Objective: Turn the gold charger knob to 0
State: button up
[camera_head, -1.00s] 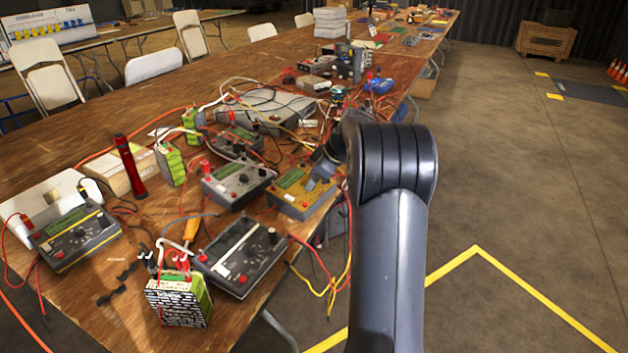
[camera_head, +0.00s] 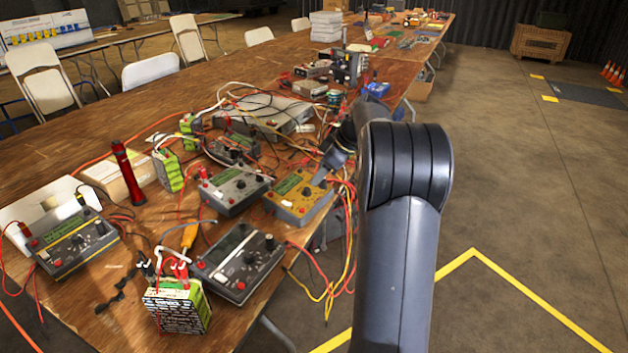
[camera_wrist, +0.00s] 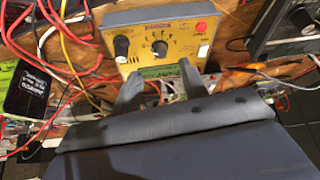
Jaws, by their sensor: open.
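The gold charger (camera_head: 299,197) lies at the right edge of the wooden table, with a green screen and dark knobs. In the head view the gripper is by the charger's upper right, partly hidden by my arm.
Grey chargers (camera_head: 235,190) and a dark charger (camera_head: 238,262) stand close by. Red and yellow cables (camera_head: 330,270) hang over the table edge near the gold charger. Battery packs (camera_head: 178,305) and a red flashlight (camera_head: 128,172) stand to the left.

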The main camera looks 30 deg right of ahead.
aim_at(308, 190)
jog(key=v, duration=0.4)
jog(key=shift+s+d+r, duration=0.1)
jog(key=shift+r, duration=0.1)
jog(key=b+x, duration=0.1)
jog(key=x, duration=0.9)
jog(key=shift+f, duration=0.3)
